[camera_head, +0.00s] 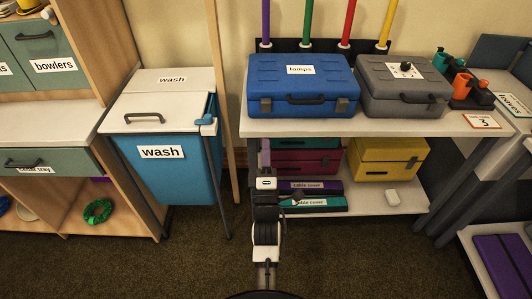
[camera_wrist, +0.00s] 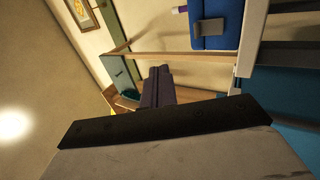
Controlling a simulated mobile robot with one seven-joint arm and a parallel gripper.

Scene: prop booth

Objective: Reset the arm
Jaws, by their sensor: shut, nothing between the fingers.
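My gripper (camera_wrist: 160,75) shows in the wrist view as dark fingers beyond a broad black-edged pale part of my own arm. The fingers are together, with nothing between them. They are in front of the background furniture and do not visibly touch anything. In the head view my arm (camera_head: 266,230) rises from the bottom middle, in front of the lower shelf. Where the fingertips are in that view is hard to make out.
The table (camera_head: 390,127) bears a blue "lamps" case (camera_head: 330,82) and a grey case (camera_head: 377,75). Below are a yellow case (camera_head: 372,152) and table covers (camera_head: 330,187). A blue wash bin (camera_head: 172,178) and cabinets (camera_head: 52,162) stand left. The carpet (camera_head: 330,255) is clear in front.

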